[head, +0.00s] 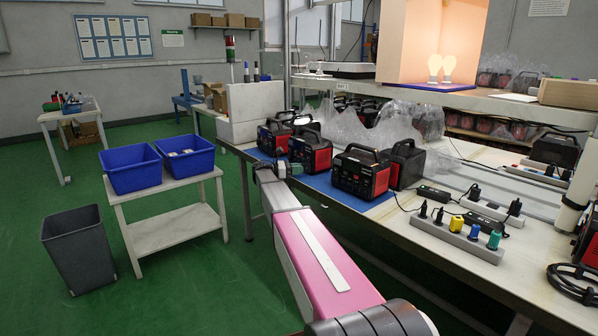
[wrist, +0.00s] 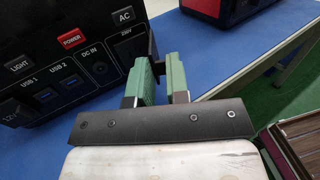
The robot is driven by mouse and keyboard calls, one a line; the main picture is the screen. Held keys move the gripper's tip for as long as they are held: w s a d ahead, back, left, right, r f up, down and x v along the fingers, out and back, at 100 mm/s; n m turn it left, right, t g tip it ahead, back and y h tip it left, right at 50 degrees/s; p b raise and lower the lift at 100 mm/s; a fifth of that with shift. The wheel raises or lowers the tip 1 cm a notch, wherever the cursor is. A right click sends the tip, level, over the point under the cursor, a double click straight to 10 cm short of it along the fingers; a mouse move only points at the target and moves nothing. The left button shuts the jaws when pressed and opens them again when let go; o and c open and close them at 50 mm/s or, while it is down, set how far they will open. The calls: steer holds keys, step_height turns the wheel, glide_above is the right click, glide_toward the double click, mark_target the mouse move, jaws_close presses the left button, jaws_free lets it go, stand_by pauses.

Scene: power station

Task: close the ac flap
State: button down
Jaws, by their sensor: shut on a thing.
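In the wrist view a black power station (wrist: 60,55) fills the left side, with a red POWER button and AC, DC IN and USB labels. The AC flap (wrist: 153,50) is a dark piece standing out from the station's right front edge, below the AC label. My gripper (wrist: 158,64) has its green-padded fingers on either side of this flap and is shut on it. The fingers partly hide the flap and the socket area. In the head view my gripper (head: 275,170) is at the table edge beside a red and black station (head: 310,153); the flap is too small to see there.
More stations (head: 361,172) stand on the blue mat (head: 322,184) to the right. Chargers and a power strip (head: 457,238) lie on the bench. A small table with blue bins (head: 130,170) and a grey bin (head: 80,248) are to the left. The green floor between is clear.

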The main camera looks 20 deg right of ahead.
steer(key=shift+w+m+g, duration=0.2)
steer(key=shift+m+g, duration=0.3)
steer(key=shift+g, duration=0.2)
steer(key=c, duration=1.2)
jaws_free()
steer(key=shift+o, duration=0.2)
steer(key=v, duration=1)
steer(key=shift+a, duration=0.3)
steer(key=shift+w+r, duration=0.1)
steer(key=shift+w, duration=0.05)
